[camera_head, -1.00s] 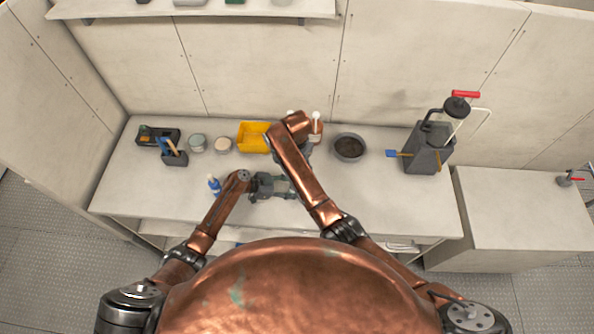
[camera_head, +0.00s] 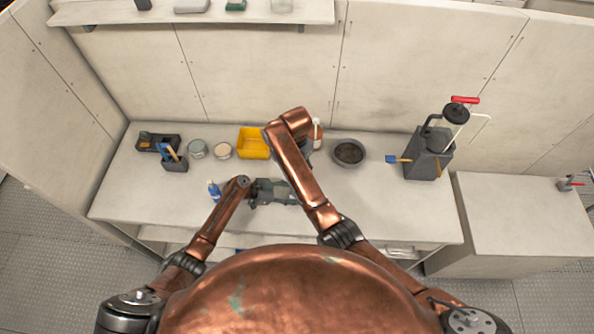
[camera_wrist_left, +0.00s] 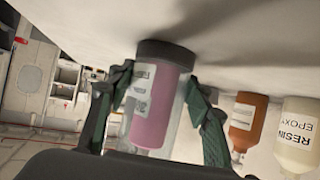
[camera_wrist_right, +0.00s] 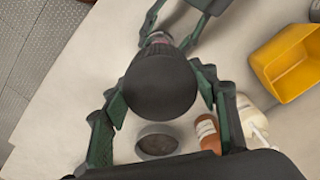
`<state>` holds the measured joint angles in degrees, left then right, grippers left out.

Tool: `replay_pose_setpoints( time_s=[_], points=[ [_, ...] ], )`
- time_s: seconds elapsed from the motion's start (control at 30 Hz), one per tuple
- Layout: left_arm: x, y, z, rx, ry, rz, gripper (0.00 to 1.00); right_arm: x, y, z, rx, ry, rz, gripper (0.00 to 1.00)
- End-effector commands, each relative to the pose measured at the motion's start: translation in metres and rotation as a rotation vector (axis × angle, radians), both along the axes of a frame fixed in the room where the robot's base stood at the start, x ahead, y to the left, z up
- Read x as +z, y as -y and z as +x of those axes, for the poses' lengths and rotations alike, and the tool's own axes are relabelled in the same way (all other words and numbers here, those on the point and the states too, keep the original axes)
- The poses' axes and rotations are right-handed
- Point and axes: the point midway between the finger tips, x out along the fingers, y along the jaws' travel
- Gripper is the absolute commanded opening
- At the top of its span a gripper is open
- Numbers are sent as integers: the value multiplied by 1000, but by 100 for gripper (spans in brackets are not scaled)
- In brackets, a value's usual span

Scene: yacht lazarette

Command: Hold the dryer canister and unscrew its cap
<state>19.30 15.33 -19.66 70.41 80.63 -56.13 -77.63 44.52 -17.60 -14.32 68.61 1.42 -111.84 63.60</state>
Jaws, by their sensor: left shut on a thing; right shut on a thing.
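The dryer canister (camera_wrist_left: 156,98) is a clear cylinder with pink filling, a white label and a dark end, seen in the left wrist view. My left gripper (camera_wrist_left: 158,95) has its fingers on both sides of the body. In the right wrist view the canister's round dark cap (camera_wrist_right: 160,82) faces the camera, with a pink sliver beyond it. My right gripper (camera_wrist_right: 162,88) has a finger against each side of the cap. In the head view my left gripper (camera_head: 288,193) is over the counter's front half.
Brown and epoxy resin (camera_wrist_left: 298,132) bottles stand behind the canister. A yellow bin (camera_head: 254,143), a dark-filled bowl (camera_head: 348,152) and small tubs line the counter (camera_head: 385,205). A grey tank (camera_head: 428,155) is at right.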

Motion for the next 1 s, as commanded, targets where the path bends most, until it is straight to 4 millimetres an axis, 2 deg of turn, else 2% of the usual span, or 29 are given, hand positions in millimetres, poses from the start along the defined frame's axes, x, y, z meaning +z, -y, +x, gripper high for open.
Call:
replay_pose_setpoints(
  time_s=[0.33, 0.67, 0.83, 1.0],
  points=[
    [0, 0, 0, 0, 0, 0, 67, 0, 0, 0, 0, 0, 0, 20],
    [2, -4, -1, 1, 0, 1, 67, 0, 0, 0, 0, 0, 0, 20],
    [12, -25, -7, 0, 1, 4, 67, 0, 0, 0, 0, 0, 1, 20],
    [30, -55, -16, 1, 2, 3, 67, 0, 0, 0, 0, 0, 1, 20]
  ],
)
